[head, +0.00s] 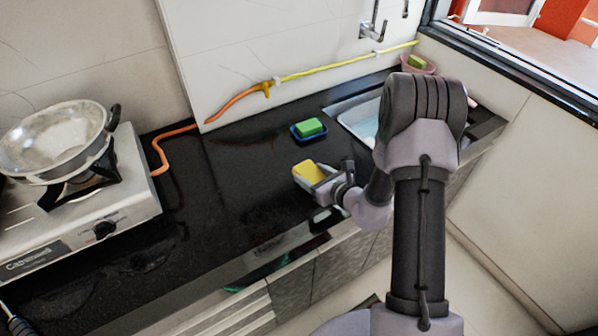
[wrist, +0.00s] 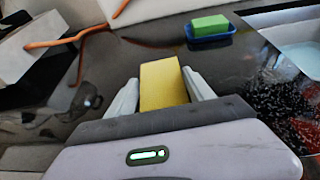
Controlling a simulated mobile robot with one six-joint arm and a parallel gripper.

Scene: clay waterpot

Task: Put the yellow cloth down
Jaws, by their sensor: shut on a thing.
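The yellow cloth (head: 309,171) looks like a small folded block. It is held between the two fingers of my gripper (head: 308,176), near the front edge of the black counter (head: 235,190). In the wrist view the yellow cloth (wrist: 162,84) sits between the pale fingers of my gripper (wrist: 162,92), with dark counter beyond it. I cannot tell whether the cloth touches the counter or is held above it.
A green sponge (head: 309,127) lies in a blue dish (head: 296,137) behind the gripper. A sink (head: 352,122) is to the right. A stove (head: 110,205) with a metal pan (head: 55,140) stands at left. The counter between stove and gripper is clear.

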